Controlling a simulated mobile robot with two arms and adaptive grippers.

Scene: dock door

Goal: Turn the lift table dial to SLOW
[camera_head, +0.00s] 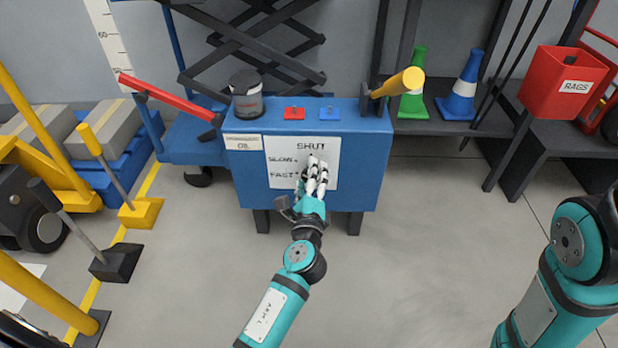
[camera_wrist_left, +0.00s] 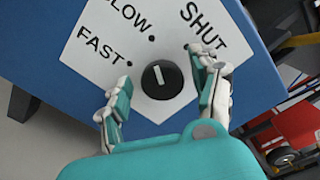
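The lift table dial (camera_wrist_left: 162,79) is a round black knob on a white panel (camera_wrist_left: 120,22) marked SHUT, SLOW and FAST, each with a dot. Its white line points roughly at the SLOW dot. In the head view the panel (camera_head: 285,178) is on the front of the blue lift table cabinet (camera_head: 248,190), and my left gripper hides the dial. My left gripper (camera_head: 316,165) is open in front of the panel. In the left wrist view its fingers stand apart on both sides of the dial, with visible gaps. My right gripper is out of view.
On the cabinet top stand a dark can (camera_head: 246,95), red (camera_head: 294,113) and blue (camera_head: 330,113) pieces, and a yellow-ended lever (camera_head: 400,83). A red bar (camera_head: 165,97) reaches out at the left. The floor in front is clear.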

